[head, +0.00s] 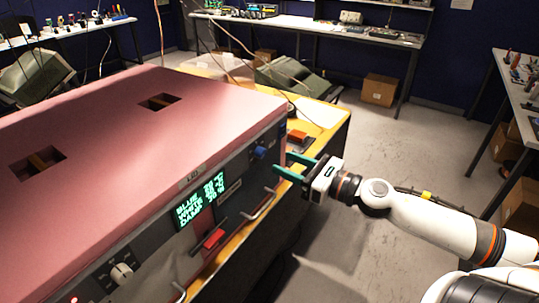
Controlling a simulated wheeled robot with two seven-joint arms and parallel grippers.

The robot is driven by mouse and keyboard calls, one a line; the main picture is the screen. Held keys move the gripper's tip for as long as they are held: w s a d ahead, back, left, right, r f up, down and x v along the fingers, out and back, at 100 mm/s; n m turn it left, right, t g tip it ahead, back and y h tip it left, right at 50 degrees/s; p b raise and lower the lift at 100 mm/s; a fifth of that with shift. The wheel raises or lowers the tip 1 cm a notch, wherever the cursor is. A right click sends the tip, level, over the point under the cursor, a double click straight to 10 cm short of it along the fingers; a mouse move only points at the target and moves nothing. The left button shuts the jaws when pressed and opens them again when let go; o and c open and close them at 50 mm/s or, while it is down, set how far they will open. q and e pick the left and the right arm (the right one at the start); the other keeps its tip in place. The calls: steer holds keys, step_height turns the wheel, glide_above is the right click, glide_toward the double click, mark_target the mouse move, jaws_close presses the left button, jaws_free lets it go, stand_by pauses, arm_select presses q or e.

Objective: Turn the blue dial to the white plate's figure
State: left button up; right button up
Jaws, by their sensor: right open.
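The blue dial (259,152) is a small knob at the far right end of the dark front panel of a pink-topped box (150,115). My right gripper (281,162) is open, its two green fingers pointing left at the panel near the blue dial. The fingertips look just short of the dial; I cannot tell whether they touch it. A lit display (200,202) shows green lines starting BLUE, WHITE and DAMP; its figures are too small to read surely. My left gripper is not in view.
A white knob (121,272) is at the panel's near left. A red switch (213,239) and metal handles (258,206) stick out along the panel. The box stands on a yellow-edged table (333,122). Open floor (400,150) lies to the right, with benches behind.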

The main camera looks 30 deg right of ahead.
mark_target(264, 155)
steer(key=x, duration=0.3)
steer(key=shift+w+r+p, duration=0.15)
steer(key=shift+w+p, duration=0.1)
steer(key=shift+p, duration=0.1)
steer(key=shift+p+x, duration=0.45)
steer(key=shift+x, duration=0.65)
steer(key=shift+c, duration=0.5)
steer(key=c, duration=0.9)
